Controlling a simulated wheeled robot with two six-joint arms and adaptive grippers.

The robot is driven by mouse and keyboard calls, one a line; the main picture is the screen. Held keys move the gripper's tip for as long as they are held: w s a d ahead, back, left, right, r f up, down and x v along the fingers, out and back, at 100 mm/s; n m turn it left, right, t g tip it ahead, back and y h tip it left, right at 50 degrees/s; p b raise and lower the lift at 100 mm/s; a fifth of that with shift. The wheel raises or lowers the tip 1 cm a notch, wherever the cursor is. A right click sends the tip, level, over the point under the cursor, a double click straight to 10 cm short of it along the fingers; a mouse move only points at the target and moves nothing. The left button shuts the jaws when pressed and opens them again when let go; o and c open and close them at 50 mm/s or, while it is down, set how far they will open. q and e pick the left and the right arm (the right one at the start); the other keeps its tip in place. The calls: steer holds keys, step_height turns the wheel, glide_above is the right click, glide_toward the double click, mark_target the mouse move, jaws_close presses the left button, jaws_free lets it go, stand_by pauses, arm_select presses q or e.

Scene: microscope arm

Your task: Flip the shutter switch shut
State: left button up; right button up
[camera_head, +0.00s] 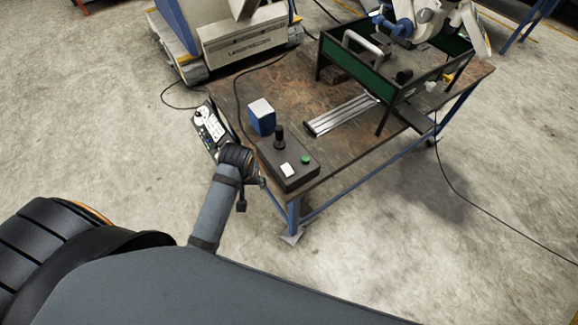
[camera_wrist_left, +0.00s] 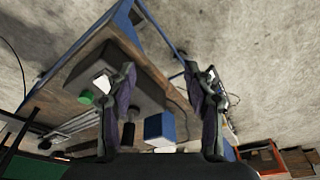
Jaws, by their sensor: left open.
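A black control box (camera_head: 287,165) stands at the near left corner of the worktable, with a white switch (camera_head: 287,171), a green button (camera_head: 305,160) and a black knob (camera_head: 280,140) on top. I cannot tell the switch's position. My left gripper (camera_head: 243,163) is beside the table's left edge, next to the box. In the left wrist view its two fingers (camera_wrist_left: 160,72) are spread with nothing between them. The white switch (camera_wrist_left: 102,82) shows there close to the left finger, and the green button (camera_wrist_left: 86,97) farther left. My right gripper is out of view.
A blue and white box (camera_head: 262,117) stands behind the control box. A metal rail (camera_head: 340,115) lies on the brown worktable (camera_head: 240,88). A green-sided frame (camera_head: 350,62) stands at the far right. A white panel with dials (camera_head: 208,128) is left of the table edge. Cables trail over the floor.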

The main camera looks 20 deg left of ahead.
arm_select(q)
steer(key=w+d+n, duration=0.3)
steer(key=w, duration=0.4)
step_height(320, 180, up, 3)
steer(key=n+g, duration=0.2)
steer(key=n, duration=0.2)
glide_above(289, 171)
steer(key=shift+h, duration=0.4)
step_height(289, 171, down, 10)
steer(key=shift+p, duration=1)
